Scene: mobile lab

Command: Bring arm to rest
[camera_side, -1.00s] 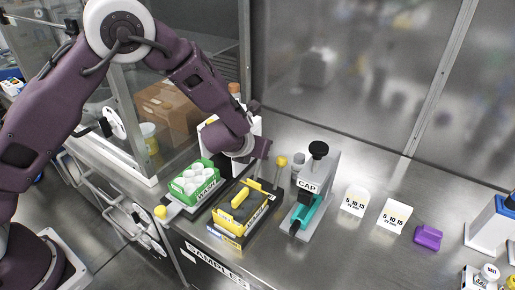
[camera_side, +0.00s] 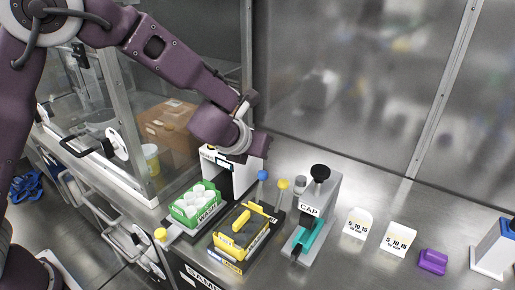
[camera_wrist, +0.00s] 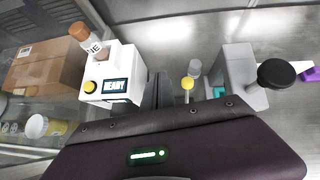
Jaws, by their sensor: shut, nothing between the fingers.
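My purple arm reaches in from the upper left in the side view. My gripper (camera_side: 260,143) is shut and empty, raised above the bench near the top of the white machine (camera_side: 232,172). In the wrist view the two dark fingers of my gripper (camera_wrist: 157,86) are together, just right of the white machine with its "READY" screen (camera_wrist: 115,86). The fingertips are hard to make out in the side view.
A green rack of white-topped containers (camera_side: 194,204), a yellow rack (camera_side: 238,236) and a grey CAP press (camera_side: 317,210) stand below. A glass enclosure (camera_side: 95,120) stands left.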

